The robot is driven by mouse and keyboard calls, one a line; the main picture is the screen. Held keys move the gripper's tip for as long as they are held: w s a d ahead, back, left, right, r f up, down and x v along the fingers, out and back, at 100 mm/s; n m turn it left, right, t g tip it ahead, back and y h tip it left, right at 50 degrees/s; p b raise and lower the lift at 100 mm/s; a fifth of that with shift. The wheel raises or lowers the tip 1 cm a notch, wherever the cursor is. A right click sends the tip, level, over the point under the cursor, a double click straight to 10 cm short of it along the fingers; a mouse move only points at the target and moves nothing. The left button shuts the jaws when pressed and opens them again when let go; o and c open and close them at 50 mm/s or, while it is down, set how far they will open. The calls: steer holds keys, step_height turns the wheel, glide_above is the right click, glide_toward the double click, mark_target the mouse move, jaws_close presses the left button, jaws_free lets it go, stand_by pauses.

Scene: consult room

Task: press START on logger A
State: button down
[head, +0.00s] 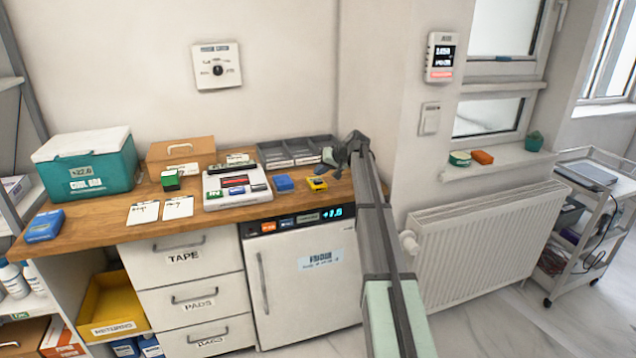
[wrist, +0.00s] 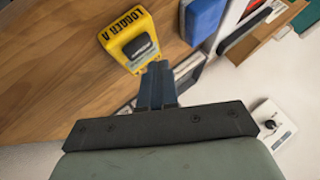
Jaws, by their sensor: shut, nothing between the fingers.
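Logger A (head: 317,186) is a small yellow box with a dark top part on the wooden counter, right of a blue box. In the wrist view the yellow case (wrist: 113,27) reads "LOGGER A" and carries a raised black part (wrist: 138,47). No START marking is readable. My gripper (head: 328,156) is shut and empty, above the counter and just behind and right of the logger in the head view. In the wrist view its closed fingertips (wrist: 158,68) appear just below the black part; I cannot tell whether they touch. My arm crosses the counter's right end.
A grey divided tray (head: 292,152) stands behind. A small fridge (head: 310,275) is under the counter; a radiator (head: 490,235) is right of my arm.

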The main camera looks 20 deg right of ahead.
steer(key=shift+r, duration=2.25)
steer(key=shift+d+f+m, duration=0.15)
steer(key=shift+d+m, duration=0.05)
steer(key=shift+m, duration=0.1)
steer(key=h, duration=0.2)
glide_toward(322, 181)
steer(key=a+f, duration=0.1)
steer(key=a, duration=0.1)
steer(key=s+a+f+g+h, duration=0.1)
steer(key=s+a+f+g, duration=0.2)
steer(key=s+f, duration=1.2)
steer(key=s+a+f+g+h, duration=0.25)
steer(key=s+f, duration=0.85)
steer(key=f, duration=0.8)
steer(key=s+a+f+g, duration=0.3)
steer(key=s+a+f, duration=0.2)
steer(key=s, duration=0.9)
steer(key=s+a+f+n+g, duration=0.1)
steer(key=s+a+f, duration=0.4)
steer(key=s+f, duration=0.5)
steer(key=s+a+f+n+g, duration=0.1)
steer(key=s+a+f+g, duration=0.3)
steer(key=s, duration=1.6)
step_height(322, 181, down, 4)
steer(key=shift+a+f+g, duration=0.15)
steer(key=shift+a+g, duration=0.2)
steer(key=shift+a, duration=0.2)
